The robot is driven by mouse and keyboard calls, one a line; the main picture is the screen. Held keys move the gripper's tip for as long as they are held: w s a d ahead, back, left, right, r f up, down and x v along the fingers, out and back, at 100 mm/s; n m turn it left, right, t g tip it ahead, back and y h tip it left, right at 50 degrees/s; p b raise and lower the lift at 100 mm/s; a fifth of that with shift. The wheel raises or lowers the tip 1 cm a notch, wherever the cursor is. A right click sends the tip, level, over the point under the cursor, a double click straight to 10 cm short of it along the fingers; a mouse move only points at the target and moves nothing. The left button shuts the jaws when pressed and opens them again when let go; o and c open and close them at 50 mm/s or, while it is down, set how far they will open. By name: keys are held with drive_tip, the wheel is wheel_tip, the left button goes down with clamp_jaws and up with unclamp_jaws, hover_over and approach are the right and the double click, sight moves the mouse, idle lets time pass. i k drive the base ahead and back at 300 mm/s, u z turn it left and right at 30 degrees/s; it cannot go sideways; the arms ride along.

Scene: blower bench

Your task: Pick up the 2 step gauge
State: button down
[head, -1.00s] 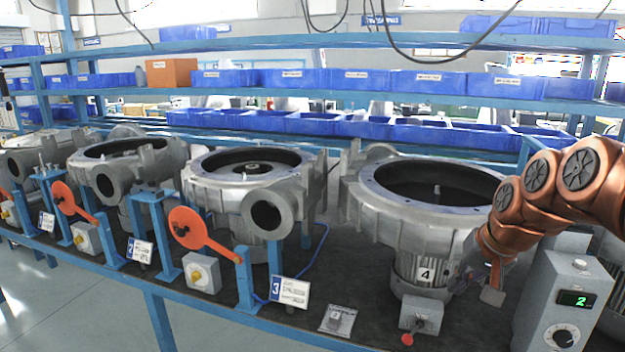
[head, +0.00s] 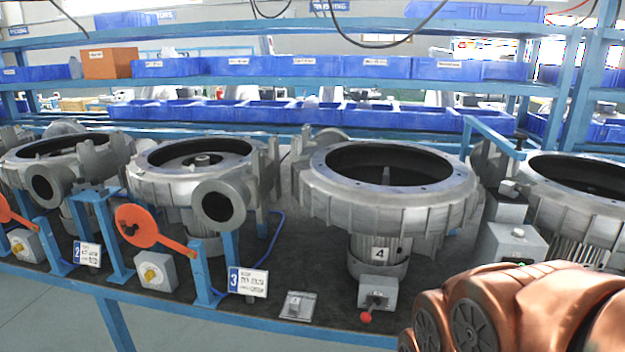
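I cannot make out for certain which thing is the 2 step gauge. A small flat grey plate (head: 297,305) with a darker mark lies on the bench, right of the number 3 sign (head: 248,282). A number 2 sign (head: 87,254) stands farther left on the bench front. An orange paddle-shaped piece (head: 150,226) is fixed by a blue post between these signs. My copper-coloured arm fills the lower right. My gripper is out of view, so its state does not show.
Large grey blower housings stand in a row, including the one marked 4 (head: 392,190). A switch box (head: 378,292) with a red knob sits before it. A grey control box (head: 510,243) is partly hidden by my arm. Blue bins (head: 300,67) line the shelf behind.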

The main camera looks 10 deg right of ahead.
sight(507, 188)
drive_tip(key=z, duration=0.3)
drive_tip(key=k, duration=0.35)
drive_tip(key=z, duration=1.1)
drive_tip(key=i, duration=0.95)
drive_tip(key=u, duration=1.2)
